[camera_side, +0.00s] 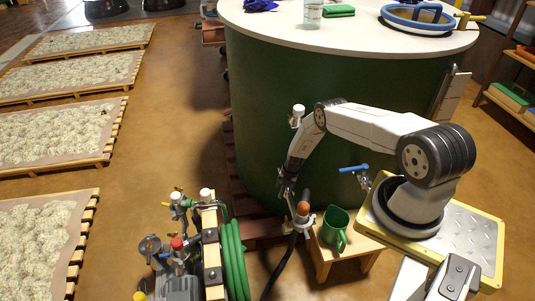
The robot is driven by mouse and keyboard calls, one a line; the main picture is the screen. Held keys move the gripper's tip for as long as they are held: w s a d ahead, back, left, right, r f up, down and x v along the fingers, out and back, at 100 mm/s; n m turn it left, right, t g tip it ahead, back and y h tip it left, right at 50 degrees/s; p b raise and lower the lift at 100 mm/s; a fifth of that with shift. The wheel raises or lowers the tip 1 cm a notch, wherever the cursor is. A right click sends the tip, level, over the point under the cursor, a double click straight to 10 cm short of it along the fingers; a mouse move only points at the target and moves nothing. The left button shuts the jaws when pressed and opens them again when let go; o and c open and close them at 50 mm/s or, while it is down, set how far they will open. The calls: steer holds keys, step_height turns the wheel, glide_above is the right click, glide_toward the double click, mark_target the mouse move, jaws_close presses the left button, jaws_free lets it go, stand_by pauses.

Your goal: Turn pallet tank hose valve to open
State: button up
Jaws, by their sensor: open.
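The large green round tank (330,95) stands on a wooden pallet behind my arm. A valve-like fitting with an orange-brown end (303,208) sits low in front of the tank. A black hose (281,265) runs down from near it. A second valve with a blue lever (354,168) sticks out to the right, its lever roughly level. I cannot tell for sure which one is the tank hose valve. My gripper (287,190) points down just above and left of the orange-brown fitting, open. The fingertips are small and dark, and I cannot tell whether they touch anything.
A pump cart (183,285) with several small valves and a coiled green hose (233,262) stands at the lower left. Pallets of pale material (50,133) line the left; floor between is clear.

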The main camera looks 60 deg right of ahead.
steer(key=shift+w+m, duration=0.2)
steer(key=shift+m, duration=0.2)
